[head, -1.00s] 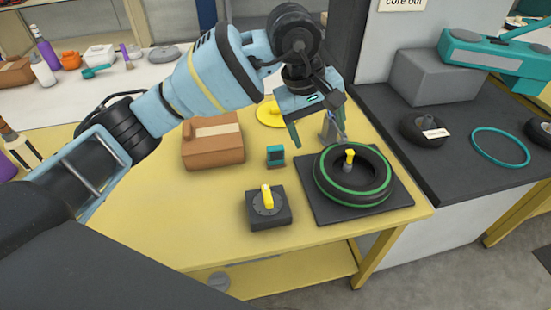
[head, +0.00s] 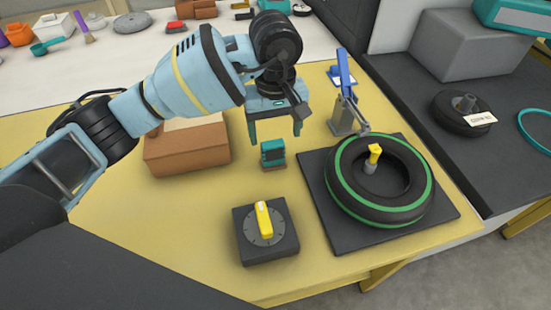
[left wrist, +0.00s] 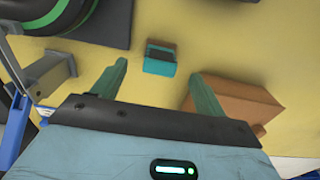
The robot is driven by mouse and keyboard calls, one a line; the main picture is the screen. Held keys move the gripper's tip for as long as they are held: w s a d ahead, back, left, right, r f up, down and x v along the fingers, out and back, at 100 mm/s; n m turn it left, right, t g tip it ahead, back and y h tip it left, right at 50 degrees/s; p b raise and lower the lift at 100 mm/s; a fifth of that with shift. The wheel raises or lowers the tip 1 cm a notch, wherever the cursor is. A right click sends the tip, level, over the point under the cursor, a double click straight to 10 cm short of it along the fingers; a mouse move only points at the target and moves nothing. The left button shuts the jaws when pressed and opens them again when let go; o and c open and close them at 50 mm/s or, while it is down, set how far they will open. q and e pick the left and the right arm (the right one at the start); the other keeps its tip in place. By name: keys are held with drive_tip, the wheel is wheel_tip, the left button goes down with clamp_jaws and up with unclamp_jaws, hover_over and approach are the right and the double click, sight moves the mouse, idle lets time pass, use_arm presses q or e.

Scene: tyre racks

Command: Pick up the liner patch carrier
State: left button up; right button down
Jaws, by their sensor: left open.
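A small teal block with a dark front, which I take for the liner patch carrier (head: 273,153), stands on the yellow table. My left gripper (head: 275,136) is open and empty, pointing down just above or behind it. In the left wrist view the carrier (left wrist: 160,58) shows between and just beyond the two teal fingertips (left wrist: 160,70). I cannot tell whether the fingers are level with it; they do not appear to touch it. My right gripper is not in view.
A brown box (head: 187,150) stands left of the carrier. A dark dial box with a yellow knob (head: 265,230) is in front. A green-striped tyre (head: 345,195) lies on a dark mat to the right. A grey stand with a blue arm (head: 344,115) rises behind the tyre.

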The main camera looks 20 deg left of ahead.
sight(273, 153)
use_arm(q)
drive_tip(key=shift+w+a+f, duration=0.1)
drive_tip(key=shift+f, duration=0.35)
drive_tip(key=shift+w+a+f, duration=0.1)
drive_tip(key=shift+f, duration=0.3)
drive_tip(key=shift+s+f, duration=0.1)
drive_tip(key=shift+f, duration=0.65)
drive_tip(key=shift+w+a+f, duration=0.1)
drive_tip(key=shift+w+f, duration=0.05)
drive_tip(key=shift+f, duration=0.85)
drive_tip(key=shift+w+a+f, duration=0.1)
drive_tip(key=shift+f, duration=0.95)
drive_tip(key=shift+w+a+f, duration=0.1)
drive_tip(key=shift+w+f, duration=0.05)
drive_tip(key=shift+f, duration=0.85)
drive_tip(key=c, duration=1.1)
